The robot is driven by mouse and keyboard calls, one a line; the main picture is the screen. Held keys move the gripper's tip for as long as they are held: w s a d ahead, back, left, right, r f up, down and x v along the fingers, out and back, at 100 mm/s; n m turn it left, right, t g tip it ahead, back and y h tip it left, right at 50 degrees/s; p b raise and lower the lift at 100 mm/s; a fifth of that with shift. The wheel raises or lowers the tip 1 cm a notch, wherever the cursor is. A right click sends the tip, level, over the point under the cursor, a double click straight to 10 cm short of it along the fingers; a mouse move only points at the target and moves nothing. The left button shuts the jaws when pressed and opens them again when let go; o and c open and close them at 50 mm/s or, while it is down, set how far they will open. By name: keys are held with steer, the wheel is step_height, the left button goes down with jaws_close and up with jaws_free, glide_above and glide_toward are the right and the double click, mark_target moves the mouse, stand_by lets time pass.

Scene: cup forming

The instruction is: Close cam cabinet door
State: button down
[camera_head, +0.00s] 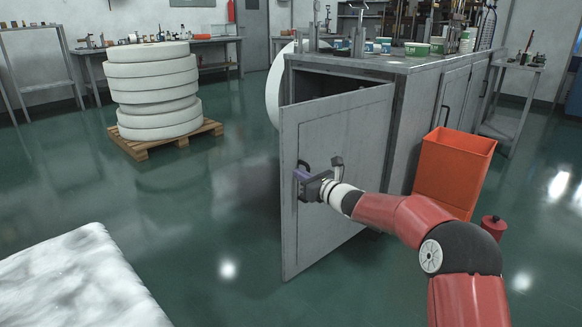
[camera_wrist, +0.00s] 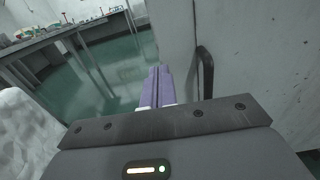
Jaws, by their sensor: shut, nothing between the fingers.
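The cam cabinet door (camera_head: 335,220) is a grey metal panel standing open, swung out from the grey cabinet (camera_head: 405,125). A dark gap shows above it at the cabinet's top front. A dark curved handle (camera_head: 304,165) is on the door's outer face near its free edge; it also shows in the wrist view (camera_wrist: 206,72). My gripper (camera_head: 301,175) is at the door's outer face just below the handle. In the wrist view its purple fingers (camera_wrist: 155,85) are together, left of the handle, with nothing between them. I cannot tell whether they touch the door.
An orange-red bin (camera_head: 452,165) stands against the cabinet at the right, beside my arm. A pallet (camera_head: 165,140) of stacked white rolls (camera_head: 152,85) is at the back left. A white-grey block (camera_head: 75,280) is at the front left. Green floor between them is clear.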

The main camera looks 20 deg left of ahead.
mark_target(284, 166)
steer(key=shift+p+x, duration=0.6)
steer(key=shift+x, duration=1.9)
